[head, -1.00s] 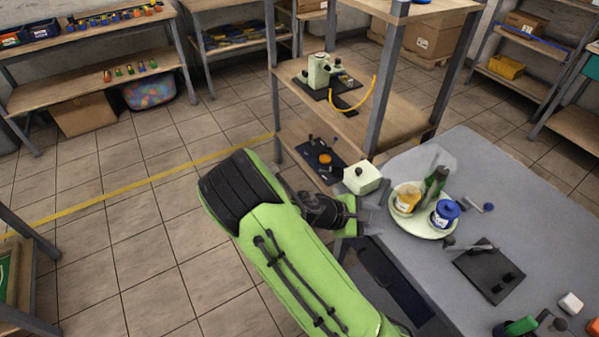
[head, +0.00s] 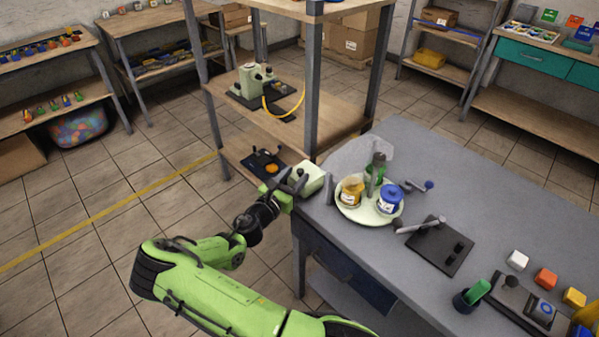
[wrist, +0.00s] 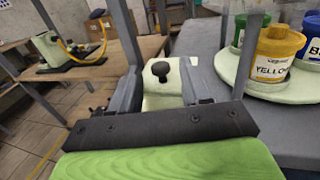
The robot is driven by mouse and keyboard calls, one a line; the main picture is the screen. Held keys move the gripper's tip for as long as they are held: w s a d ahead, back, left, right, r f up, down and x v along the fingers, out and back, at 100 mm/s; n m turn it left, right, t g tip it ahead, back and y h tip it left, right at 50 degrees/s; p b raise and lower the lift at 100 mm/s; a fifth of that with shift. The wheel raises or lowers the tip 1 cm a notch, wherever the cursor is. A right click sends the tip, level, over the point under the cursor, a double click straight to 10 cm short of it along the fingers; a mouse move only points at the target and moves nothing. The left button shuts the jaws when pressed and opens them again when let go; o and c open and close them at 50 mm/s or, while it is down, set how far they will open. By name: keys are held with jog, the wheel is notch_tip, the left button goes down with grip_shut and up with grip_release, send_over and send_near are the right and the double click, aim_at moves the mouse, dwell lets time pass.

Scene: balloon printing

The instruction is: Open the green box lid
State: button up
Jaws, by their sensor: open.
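The pale green box (head: 313,178) sits at the near left corner of the grey table. In the wrist view its lid (wrist: 176,88) is on, with a dark round knob (wrist: 161,69) standing up from it. My gripper (head: 298,181) is at the box, its arm reaching in from the lower left. In the wrist view my gripper (wrist: 159,77) is open and empty, with one finger on each side of the knob. I cannot tell whether the fingers touch the lid. Part of the box is hidden behind the gripper.
Beside the box, a pale round tray (head: 352,214) holds a yellow jar (head: 351,190), a blue jar (head: 389,200) and a green container (head: 376,168). A wooden shelf rack (head: 292,98) stands behind. A black plate (head: 436,247) lies right of the tray.

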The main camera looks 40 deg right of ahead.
aim_at(298, 173)
jog(key=x, duration=0.3)
jog(key=shift+w+d, duration=0.1)
jog(key=shift+d, duration=0.2)
grip_shut()
